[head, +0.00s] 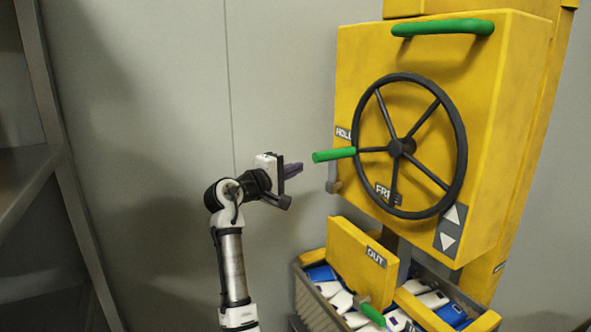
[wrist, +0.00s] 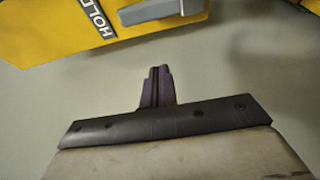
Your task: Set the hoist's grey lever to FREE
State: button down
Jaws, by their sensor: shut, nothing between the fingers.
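The hoist is a yellow box (head: 500,130) with a dark spoked handwheel (head: 462,150) on its front. The small grey lever (head: 333,178) is at the box's left edge, below the HOLD label (head: 343,133) and partly behind the wheel's green grip (head: 330,155). The FREE label (head: 386,194) shows lower, partly behind the wheel. In the wrist view the grey lever (wrist: 150,12) lies beside the HOLD label (wrist: 96,18), ahead of my fingertips. My gripper (head: 300,168) is shut and empty, left of the lever, with a gap between. Its purple fingers show in the wrist view (wrist: 158,75).
A green bar (head: 442,28) is on the box's upper front. Below hangs a yellow panel marked OUT (head: 345,262) with a green handle (head: 372,314), by a crate (head: 308,298) of pouches. A metal shelf (head: 25,175) stands at the left. The wall side is open.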

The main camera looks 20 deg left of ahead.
aim_at(332, 173)
jog(key=w+d+p, duration=0.2)
jog(key=w+d, duration=0.2)
jog(key=d, duration=0.1)
jog(key=shift+w+d, duration=0.15)
jog(key=shift+d, duration=0.05)
jog(key=shift+s+d+m+b, duration=0.2)
jog(key=shift+d+m+b, duration=0.05)
jog(key=shift+m+b, duration=0.35)
dwell(0.6)
jog(key=s+d+f+m+t+h+b, duration=0.1)
jog(key=s+d+f+m+h+b, duration=0.1)
jog(key=m+b, duration=1.1)
jog(key=s+d+h, duration=0.1)
jog(key=d+h, duration=0.1)
jog(key=shift+s+d+t+h, duration=0.3)
jog(key=shift+d+t, duration=0.1)
jog(key=shift+s+d+f, duration=0.1)
jog(key=shift+f, duration=0.15)
